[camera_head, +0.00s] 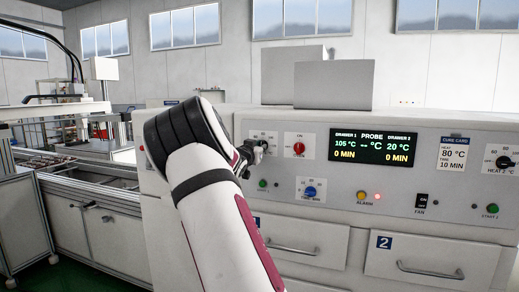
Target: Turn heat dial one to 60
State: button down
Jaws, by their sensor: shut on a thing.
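My gripper (254,151) is at the left end of the oven's control panel, on the heat dial for drawer 1. It is shut on that dial; the gripper and my arm hide most of the knob and its pointer. Part of the dial's white scale plate (263,134) shows around the gripper, its numbers too small to read surely. The display (372,147) reads 105 °C and 0 MIN for drawer 1, dashes for the probe, 20 °C and 0 MIN for drawer 2.
Close by are a red knob (299,149), a blue time knob (309,191) and a green button (263,183). The cure card (454,157) reads 80 °C, 10 MIN. Drawer 2's handle (430,271) juts out below.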

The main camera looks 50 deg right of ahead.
jog(key=shift+f+n+b, duration=0.2)
jog(key=shift+n+b, duration=0.15)
jog(key=shift+n, duration=4.65)
jog(key=c, duration=1.6)
grip_release()
jog(key=shift+c, duration=0.2)
jog(key=shift+r, duration=0.1)
jog(key=shift+a, duration=0.1)
